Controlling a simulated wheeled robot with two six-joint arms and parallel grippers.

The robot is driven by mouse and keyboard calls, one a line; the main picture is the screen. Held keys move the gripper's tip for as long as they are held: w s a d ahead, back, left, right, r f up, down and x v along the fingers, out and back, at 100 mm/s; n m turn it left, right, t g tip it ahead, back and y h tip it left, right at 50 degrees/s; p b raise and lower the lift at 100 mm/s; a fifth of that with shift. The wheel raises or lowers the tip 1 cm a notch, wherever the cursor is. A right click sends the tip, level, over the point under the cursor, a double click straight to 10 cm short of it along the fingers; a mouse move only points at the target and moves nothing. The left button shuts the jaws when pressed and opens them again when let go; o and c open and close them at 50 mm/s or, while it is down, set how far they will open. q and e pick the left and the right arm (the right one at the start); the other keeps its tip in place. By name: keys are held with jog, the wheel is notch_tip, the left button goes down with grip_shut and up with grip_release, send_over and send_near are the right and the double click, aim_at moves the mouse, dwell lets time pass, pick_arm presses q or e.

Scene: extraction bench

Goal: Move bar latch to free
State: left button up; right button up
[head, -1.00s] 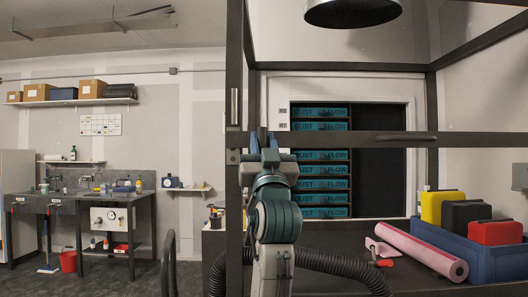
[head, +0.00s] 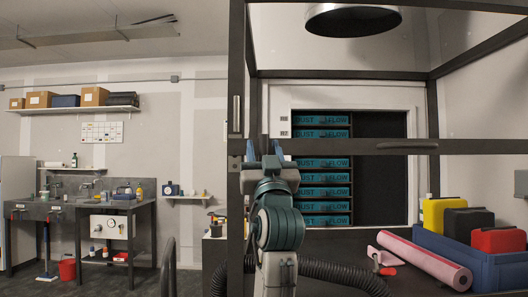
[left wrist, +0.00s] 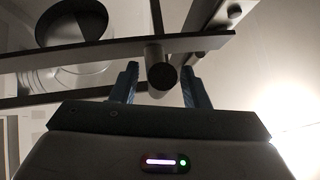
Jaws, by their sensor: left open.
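A dark horizontal bar (head: 330,147) crosses the front of the hood frame. It carries a short grey handle (head: 407,145) on its right part. My left gripper (head: 264,150) is at the left end of this bar, beside the dark upright post, with blue fingers pointing up and apart. In the left wrist view, a dark round-ended cylinder (left wrist: 161,74) shows in the gap between the open fingertips (left wrist: 158,85), with no clear contact. It looks like the bar latch, but its setting cannot be told. In the head view my gripper and wrist hide this spot. My right gripper is not in view.
An upright handle (head: 236,113) is on the left post. Inside the hood are teal filter panels (head: 320,163), a pink roll (head: 430,262) and a blue bin (head: 487,262) with yellow, black and red containers. A ribbed black hose (head: 345,277) runs low behind my arm.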

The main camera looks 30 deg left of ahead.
pick_arm(q)
jog(key=shift+s+d+f, duration=0.1)
jog(key=shift+d+f, duration=0.05)
jog(key=shift+f, duration=0.05)
jog(key=b+v, duration=0.2)
jog(key=v, duration=0.8)
jog(key=shift+s, duration=0.15)
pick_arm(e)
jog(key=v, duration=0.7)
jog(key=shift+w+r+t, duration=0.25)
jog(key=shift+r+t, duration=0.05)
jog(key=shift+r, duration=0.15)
pick_arm(q)
jog(key=shift+f, duration=0.15)
